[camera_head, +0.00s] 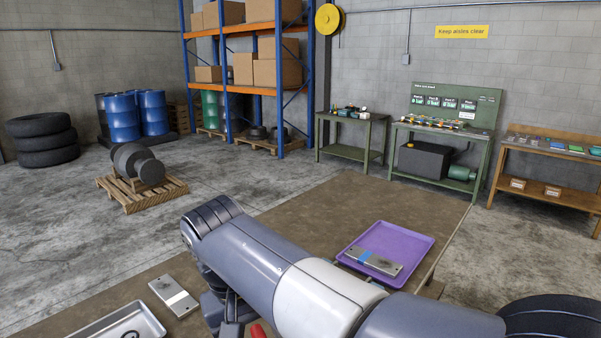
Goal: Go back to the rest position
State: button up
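My arm crosses the lower middle of the head view, over the brown workbench top (330,205). My gripper cannot be made out; the arm's own links or the picture edge hide it. A purple tray (424,243) lies on the bench right of centre. A second grey plate (174,297) with a light band lies on the bench to the left of the arm. A silver metal tray (148,318) is at the bottom left, cut off by the picture edge, with a dark ring-like part in it.
A small red thing (258,331) shows under the arm at the bottom edge. Farther off stand a pallet (142,196) with a dark machine part, blue drums (122,117), stacked tyres (43,139), a shelf rack and side tables (445,150).

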jog(key=shift+d+f, duration=0.2)
jog(key=shift+f, duration=0.85)
jog(key=shift+r, duration=0.15)
notch_tip(320, 180, up, 11)
jog(key=a, duration=0.2)
jog(key=f, duration=0.3)
jog(key=d+f, duration=0.1)
jog(key=f, duration=0.3)
jog(key=d+f, duration=0.1)
jog(key=f, duration=0.3)
jog(key=shift+f, duration=0.15)
jog(key=shift+f+n+b, duration=0.1)
jog(key=shift+n+b, duration=0.2)
jog(key=n+b, duration=0.1)
jog(key=n, duration=0.2)
jog(key=shift+t+b, duration=0.3)
jog(key=shift+s+n+y+b, duration=0.1)
jog(key=shift+n+y+b, duration=0.15)
jog(key=shift+n+b, duration=0.5)
jog(key=shift+s+n+y+b, duration=0.1)
jog(key=shift+n+y+b, duration=0.15)
jog(key=shift+n, duration=0.9)
jog(key=shift+r, duration=0.2)
